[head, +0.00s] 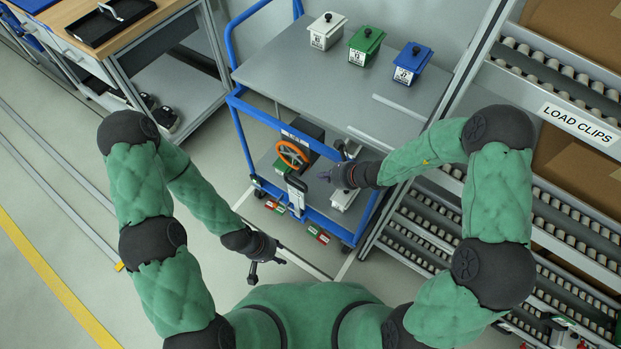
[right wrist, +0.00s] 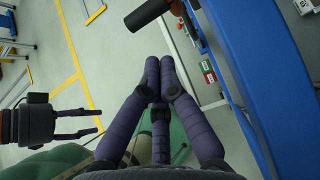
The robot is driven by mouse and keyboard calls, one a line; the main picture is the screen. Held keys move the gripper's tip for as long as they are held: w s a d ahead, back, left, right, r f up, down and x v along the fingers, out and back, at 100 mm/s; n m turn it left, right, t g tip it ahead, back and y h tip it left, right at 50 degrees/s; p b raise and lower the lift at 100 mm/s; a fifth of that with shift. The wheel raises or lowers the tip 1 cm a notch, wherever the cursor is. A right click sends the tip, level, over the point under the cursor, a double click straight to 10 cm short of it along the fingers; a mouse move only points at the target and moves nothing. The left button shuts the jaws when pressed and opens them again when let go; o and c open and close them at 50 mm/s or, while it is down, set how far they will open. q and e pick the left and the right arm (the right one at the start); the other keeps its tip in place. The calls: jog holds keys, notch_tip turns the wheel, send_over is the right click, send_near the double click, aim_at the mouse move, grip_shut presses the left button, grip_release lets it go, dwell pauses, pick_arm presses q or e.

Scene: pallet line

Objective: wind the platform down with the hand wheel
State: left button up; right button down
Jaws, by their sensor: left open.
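The orange hand wheel (head: 292,155) is on the front of the blue-framed lift cart, below its raised grey platform (head: 300,80). In the right wrist view a black handle (right wrist: 148,13) with a bit of orange behind it shows at the top edge; it looks like part of the wheel. My right gripper (head: 323,175) is just right of and below the wheel, apart from it. Its fingertips (right wrist: 158,62) are together with nothing visible between them. My left gripper (head: 280,262) is open and empty, lower left of the cart; its fingers also show in the right wrist view (right wrist: 98,122).
White (head: 326,32), green (head: 365,46) and blue (head: 410,64) boxes stand on the platform. The cart's blue rail (head: 275,110) runs along its near side. A roller rack (head: 560,200) stands right, a workbench (head: 115,30) upper left. The floor at left is clear.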

pick_arm(q)
notch_tip(320, 180, down, 3)
jog(key=shift+r+b, duration=0.2)
jog(key=shift+b, duration=0.9)
pick_arm(e)
jog(key=x, duration=0.7)
jog(key=shift+a, duration=0.15)
pick_arm(q)
jog(key=shift+r, duration=0.1)
pick_arm(e)
jog(key=shift+w+f, duration=0.1)
pick_arm(q)
jog(key=shift+w+r+p, duration=0.1)
jog(key=shift+r+p, duration=0.65)
jog(key=shift+p, duration=0.1)
pick_arm(e)
jog(key=shift+r, duration=0.3)
pick_arm(q)
jog(key=shift+r+p, duration=0.35)
pick_arm(e)
jog(key=shift+r+h, duration=0.1)
jog(key=shift+h, duration=0.2)
